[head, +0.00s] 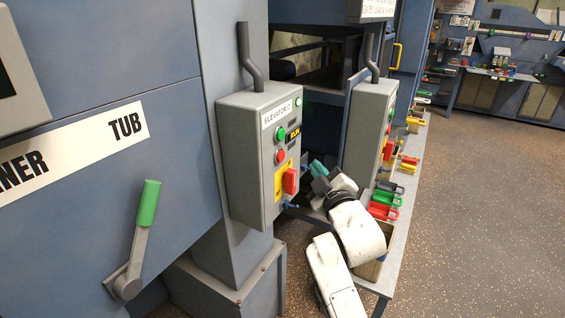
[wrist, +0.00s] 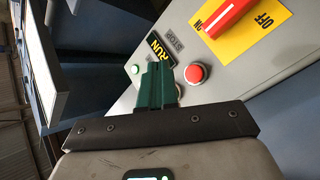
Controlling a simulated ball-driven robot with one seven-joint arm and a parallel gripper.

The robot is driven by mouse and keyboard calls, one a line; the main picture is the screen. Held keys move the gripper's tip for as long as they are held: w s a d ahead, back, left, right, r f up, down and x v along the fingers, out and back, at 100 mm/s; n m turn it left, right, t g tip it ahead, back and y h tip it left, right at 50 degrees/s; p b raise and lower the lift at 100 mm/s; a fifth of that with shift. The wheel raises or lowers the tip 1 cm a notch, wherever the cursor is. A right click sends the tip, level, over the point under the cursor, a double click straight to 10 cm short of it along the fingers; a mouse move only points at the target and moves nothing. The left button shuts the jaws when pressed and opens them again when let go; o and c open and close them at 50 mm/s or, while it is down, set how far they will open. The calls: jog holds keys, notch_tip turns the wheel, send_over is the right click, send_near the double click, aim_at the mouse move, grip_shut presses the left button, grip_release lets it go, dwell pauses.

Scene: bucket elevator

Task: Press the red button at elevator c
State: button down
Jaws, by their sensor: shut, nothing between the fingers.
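A grey control box labelled "ELEVATOR C" (head: 248,165) stands left of centre in the head view. Its red button (head: 280,156) sits below a green button (head: 280,133). My gripper (head: 316,168) is in front of the box, to the right of the red button. In the wrist view, the green fingers of my gripper (wrist: 158,85) are shut and empty, pointing at a panel. A red button (wrist: 196,73) with a pale ring shows just right of the fingertips. I cannot tell whether the fingers touch the panel.
A red switch on a yellow plate (head: 290,181) sits below the red button; it is large in the wrist view (wrist: 228,15). A second grey box (head: 367,130) stands behind my gripper. Speckled floor (head: 470,220) is open beyond.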

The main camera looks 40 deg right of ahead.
aim_at(281, 156)
jog(key=shift+w+a+b, duration=0.35)
jog(key=shift+w+b, duration=0.15)
jog(key=shift+w, duration=0.45)
jog(key=shift+w+a+b, duration=0.35)
jog(key=shift+w+b, duration=0.1)
jog(key=shift+w, duration=0.45)
jog(key=shift+w+a+b, duration=0.35)
jog(key=shift+w+b, duration=0.15)
jog(key=shift+w, duration=0.45)
jog(key=shift+w+a, duration=0.15)
jog(key=shift+w, duration=0.25)
jog(key=shift+w+a+b, duration=0.15)
jog(key=shift+w+b, duration=0.25)
jog(key=shift+w, duration=0.05)
dwell(0.8)
jog(key=shift+s+d+p, duration=0.25)
jog(key=shift+s+p, duration=0.35)
jog(key=shift+s, duration=0.25)
